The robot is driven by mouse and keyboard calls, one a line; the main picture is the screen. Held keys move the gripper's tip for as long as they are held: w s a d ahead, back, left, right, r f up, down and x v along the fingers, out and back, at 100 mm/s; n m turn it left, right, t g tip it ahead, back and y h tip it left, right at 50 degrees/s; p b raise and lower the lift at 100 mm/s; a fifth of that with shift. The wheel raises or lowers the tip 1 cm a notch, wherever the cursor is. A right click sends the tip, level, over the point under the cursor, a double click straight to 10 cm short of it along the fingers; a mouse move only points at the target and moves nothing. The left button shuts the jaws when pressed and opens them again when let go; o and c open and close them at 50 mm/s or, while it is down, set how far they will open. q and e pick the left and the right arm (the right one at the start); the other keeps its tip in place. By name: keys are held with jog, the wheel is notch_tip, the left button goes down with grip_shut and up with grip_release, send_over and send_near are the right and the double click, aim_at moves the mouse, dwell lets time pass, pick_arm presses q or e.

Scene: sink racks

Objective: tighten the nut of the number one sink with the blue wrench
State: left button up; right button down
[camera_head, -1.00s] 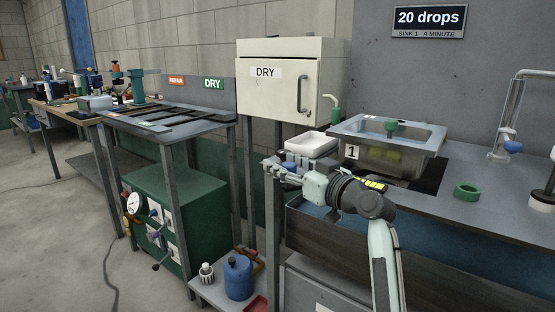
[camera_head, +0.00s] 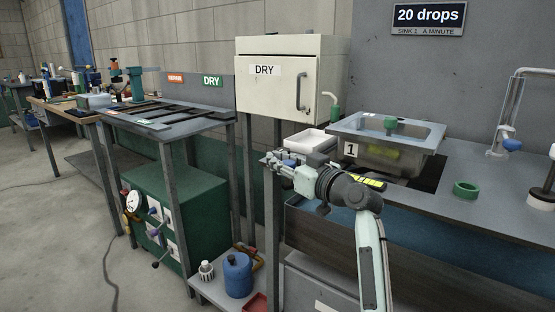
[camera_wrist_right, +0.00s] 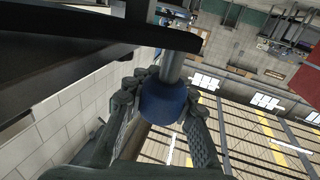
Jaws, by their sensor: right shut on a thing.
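The number one sink (camera_head: 418,138) is a grey basin with a "1" tag, set at the counter's left end. My right gripper (camera_head: 277,163) is in front of and left of the sink, near the white tray. In the right wrist view the gripper (camera_wrist_right: 162,100) is shut on a blue cylindrical piece (camera_wrist_right: 163,103), which looks like part of the blue wrench. A grey shaft (camera_wrist_right: 173,67) runs up from it, towards a dark curved part. The rest of the wrench is hidden. I cannot make out the nut. My left gripper is not in view.
A white tray (camera_head: 318,136) is beside the sink at its left. A green ring (camera_head: 466,188) lies on the counter at the right. A blue can (camera_head: 238,277) stands on the low shelf at the front left.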

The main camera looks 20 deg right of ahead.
jog(key=s+d+n+g+y+b, duration=0.2)
jog(key=s+n+g+y+b, duration=0.1)
jog(key=s, duration=0.7)
jog(key=shift+n+y+b, duration=0.5)
jog(key=shift+y+b, duration=0.5)
jog(key=shift+y, duration=0.1)
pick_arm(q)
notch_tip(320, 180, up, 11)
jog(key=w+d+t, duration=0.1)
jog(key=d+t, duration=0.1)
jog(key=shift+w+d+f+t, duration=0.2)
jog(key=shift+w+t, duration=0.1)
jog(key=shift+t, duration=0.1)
pick_arm(e)
jog(key=c, duration=1.2)
grip_release()
jog(key=shift+s, duration=0.1)
